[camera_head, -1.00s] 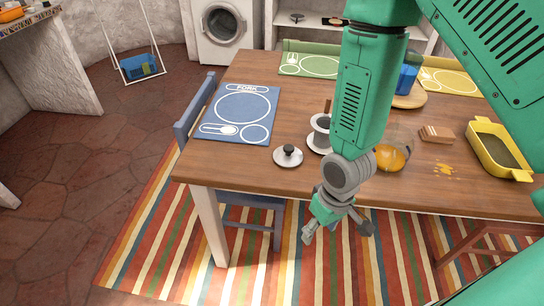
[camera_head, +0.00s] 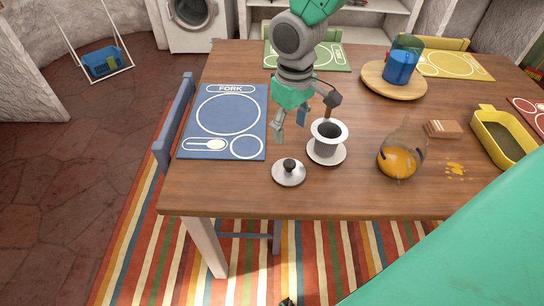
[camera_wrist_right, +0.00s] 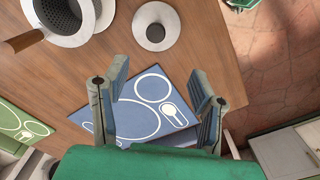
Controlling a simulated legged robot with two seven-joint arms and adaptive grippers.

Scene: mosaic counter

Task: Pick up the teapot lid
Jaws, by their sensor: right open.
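The teapot lid (camera_head: 289,172) is a pale disc with a dark round knob, lying knob up on the wooden table near its front left edge. It also shows in the right wrist view (camera_wrist_right: 157,27), at the top, beyond my fingertips. My right gripper (camera_head: 303,122) is open and empty above the table, behind the lid and next to the cup. In the right wrist view the two fingers (camera_wrist_right: 160,92) stand wide apart over the blue placemat.
A white strainer cup (camera_head: 327,140) on a saucer stands right of the lid. A glass teapot (camera_head: 398,160) with orange liquid stands further right. The blue placemat (camera_head: 215,145) lies left. A sponge (camera_head: 441,128) and yellow tray (camera_head: 502,140) are at the right.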

